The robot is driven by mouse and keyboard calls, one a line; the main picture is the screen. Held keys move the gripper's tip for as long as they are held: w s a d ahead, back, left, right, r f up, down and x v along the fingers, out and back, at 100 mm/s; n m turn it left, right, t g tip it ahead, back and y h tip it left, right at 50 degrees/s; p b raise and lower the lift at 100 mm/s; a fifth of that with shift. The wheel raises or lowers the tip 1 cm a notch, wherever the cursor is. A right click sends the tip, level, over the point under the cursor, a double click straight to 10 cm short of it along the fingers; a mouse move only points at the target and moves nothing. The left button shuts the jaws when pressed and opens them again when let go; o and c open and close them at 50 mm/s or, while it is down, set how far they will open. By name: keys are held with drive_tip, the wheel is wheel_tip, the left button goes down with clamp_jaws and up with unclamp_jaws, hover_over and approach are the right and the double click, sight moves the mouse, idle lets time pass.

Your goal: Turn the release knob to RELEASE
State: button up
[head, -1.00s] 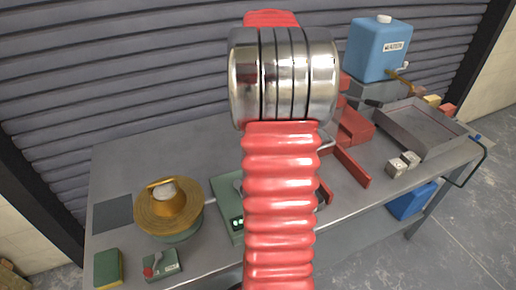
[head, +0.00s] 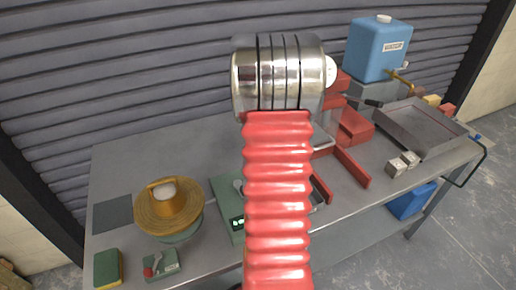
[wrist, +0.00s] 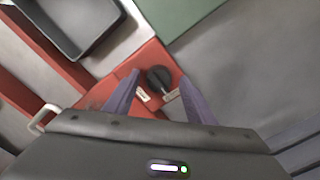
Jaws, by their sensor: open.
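In the wrist view the release knob (wrist: 159,77) is a dark round knob on a red plate (wrist: 115,93). Pale labels (wrist: 142,95) sit beside the plate's near side, too small to read. My gripper (wrist: 159,75) is open, with one purple-grey finger on each side of the knob. I cannot tell whether either finger touches it. In the head view my own red arm hides the knob and my gripper; part of a red frame (head: 350,167) shows to the right of the arm.
A gold-brimmed tub (head: 150,215), a small green box with a red knob (head: 160,265) and a sponge (head: 108,268) stand at the left of the bench. A blue tank (head: 380,48), a grey tray (head: 425,145) and pale cubes (head: 397,167) lie right.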

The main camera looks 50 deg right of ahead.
drive_tip(key=shift+c, duration=0.6)
drive_tip(key=c, duration=0.9)
drive_tip(key=shift+a, duration=0.3)
drive_tip(key=shift+d, duration=0.2)
